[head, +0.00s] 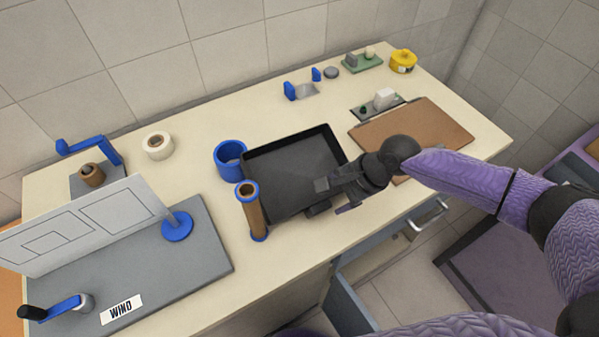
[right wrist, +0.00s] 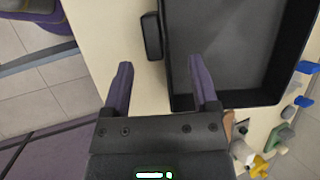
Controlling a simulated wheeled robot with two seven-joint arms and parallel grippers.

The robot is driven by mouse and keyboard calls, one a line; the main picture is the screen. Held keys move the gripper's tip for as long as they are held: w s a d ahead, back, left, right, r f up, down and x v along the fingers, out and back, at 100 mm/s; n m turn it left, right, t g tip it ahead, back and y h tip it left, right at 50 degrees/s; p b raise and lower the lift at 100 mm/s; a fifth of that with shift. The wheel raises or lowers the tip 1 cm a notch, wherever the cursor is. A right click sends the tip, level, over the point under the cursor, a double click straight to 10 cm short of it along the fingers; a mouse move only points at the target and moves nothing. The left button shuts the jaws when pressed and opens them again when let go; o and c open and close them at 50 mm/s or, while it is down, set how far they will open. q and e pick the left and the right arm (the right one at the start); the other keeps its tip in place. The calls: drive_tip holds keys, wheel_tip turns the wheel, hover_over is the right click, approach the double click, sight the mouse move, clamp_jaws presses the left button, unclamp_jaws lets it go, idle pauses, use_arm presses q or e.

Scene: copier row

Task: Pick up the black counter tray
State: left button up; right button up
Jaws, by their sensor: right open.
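The black counter tray (head: 285,170) lies flat on the cream counter, its inside empty. In the right wrist view the tray (right wrist: 240,45) fills the upper right, with a dark handle (right wrist: 151,36) on its near side. My right gripper (head: 318,197) is open at the tray's near right part. In the right wrist view its purple fingers (right wrist: 160,75) are apart: one shows over the tray's corner area, the other over the counter outside the handle. I cannot tell whether they touch the tray. My left gripper is not in view.
A brown roll on a blue-ended post (head: 256,212) and a blue ring-shaped cup (head: 231,158) stand close to the tray's left side. A brown board (head: 425,130) lies to the right. A grey base with a white panel (head: 90,225) fills the left. A drawer (head: 422,222) hangs below the counter.

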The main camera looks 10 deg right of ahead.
sight(321, 205)
drive_tip(key=x, duration=0.2)
drive_tip(key=b+x, duration=0.1)
drive_tip(key=x, duration=0.3)
drive_tip(key=shift+s+a+f, duration=0.15)
drive_tip(key=shift+s+a, duration=0.05)
drive_tip(key=shift+s, duration=0.1)
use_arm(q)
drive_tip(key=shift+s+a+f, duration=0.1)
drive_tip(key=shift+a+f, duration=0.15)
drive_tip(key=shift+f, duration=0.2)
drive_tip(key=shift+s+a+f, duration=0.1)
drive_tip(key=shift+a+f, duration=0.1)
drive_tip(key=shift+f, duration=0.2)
use_arm(e)
drive_tip(key=shift+c, duration=0.2)
drive_tip(key=c, duration=0.9)
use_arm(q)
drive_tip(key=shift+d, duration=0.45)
use_arm(e)
clamp_jaws()
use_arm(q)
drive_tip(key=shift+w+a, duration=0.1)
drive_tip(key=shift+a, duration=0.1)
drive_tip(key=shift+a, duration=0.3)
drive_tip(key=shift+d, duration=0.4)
